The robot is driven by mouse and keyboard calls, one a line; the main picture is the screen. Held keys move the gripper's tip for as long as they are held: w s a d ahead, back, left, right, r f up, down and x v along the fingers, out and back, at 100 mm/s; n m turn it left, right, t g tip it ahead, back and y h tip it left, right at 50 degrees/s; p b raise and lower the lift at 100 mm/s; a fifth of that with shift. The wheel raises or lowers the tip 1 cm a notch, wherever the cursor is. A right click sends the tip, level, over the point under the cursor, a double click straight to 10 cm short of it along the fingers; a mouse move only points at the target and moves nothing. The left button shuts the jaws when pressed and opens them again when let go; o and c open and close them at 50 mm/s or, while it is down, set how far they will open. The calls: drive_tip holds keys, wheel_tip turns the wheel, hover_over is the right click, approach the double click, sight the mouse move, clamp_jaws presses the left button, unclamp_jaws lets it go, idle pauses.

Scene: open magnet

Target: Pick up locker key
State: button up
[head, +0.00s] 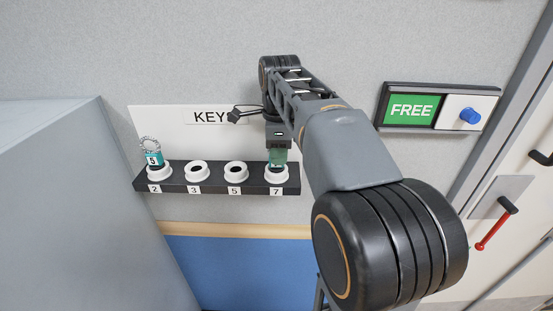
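A dark key shelf (217,181) on the wall carries white ring holders labelled 2, 3, 5 and 7. A key with a teal tag and a coiled loop (152,154) stands in holder 2. Holders 3 (197,171) and 5 (236,171) are empty. A green translucent tag (278,156) stands at holder 7 (277,175). My gripper (278,148) is directly above holder 7, at the top of the green tag. My arm and the gripper's body hide the fingertips, so I cannot tell whether they grip the tag.
A white KEYS sign (165,120) is behind the shelf. A FREE slider sign with a blue knob (413,108) is on the wall at right. A door with a red-handled lever (493,230) is at far right. A grey cabinet (70,200) stands close at left.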

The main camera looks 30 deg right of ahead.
clamp_jaws()
drive_tip(key=shift+r, duration=0.1)
